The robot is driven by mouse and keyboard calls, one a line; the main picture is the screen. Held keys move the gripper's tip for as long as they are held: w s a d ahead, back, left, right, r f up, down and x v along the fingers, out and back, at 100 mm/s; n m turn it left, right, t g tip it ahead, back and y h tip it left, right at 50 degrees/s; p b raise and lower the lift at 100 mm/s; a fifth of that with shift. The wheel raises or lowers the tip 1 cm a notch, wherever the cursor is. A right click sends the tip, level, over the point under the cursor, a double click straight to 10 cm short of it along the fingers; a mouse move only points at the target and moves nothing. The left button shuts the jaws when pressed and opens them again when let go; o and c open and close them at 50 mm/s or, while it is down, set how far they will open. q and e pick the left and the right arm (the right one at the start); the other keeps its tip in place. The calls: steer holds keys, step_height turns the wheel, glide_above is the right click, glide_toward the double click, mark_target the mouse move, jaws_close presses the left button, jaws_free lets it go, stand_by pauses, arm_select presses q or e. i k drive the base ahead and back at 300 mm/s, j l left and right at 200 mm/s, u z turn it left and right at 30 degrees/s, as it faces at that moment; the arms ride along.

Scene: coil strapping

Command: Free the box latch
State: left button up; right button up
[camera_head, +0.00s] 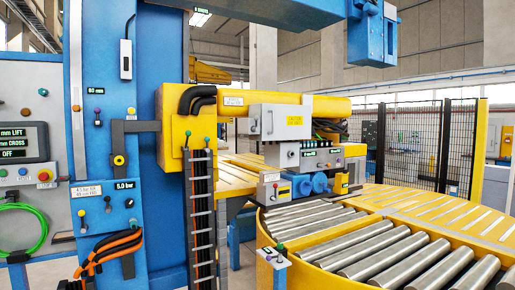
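Neither of my grippers shows in the head view.
A blue column (110,80) with knobs and gauges stands at left, with orange hoses and a control panel (22,142) beside it. A cable chain (201,210) hangs below the yellow carriage. A roller turntable (390,250) fills the lower right. Black mesh fencing (425,145) stands behind.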

mark_target(256, 118)
steer(key=i+l, duration=0.1)
steer(key=i, duration=0.4)
steer(key=i+l, duration=0.1)
steer(key=i, duration=0.4)
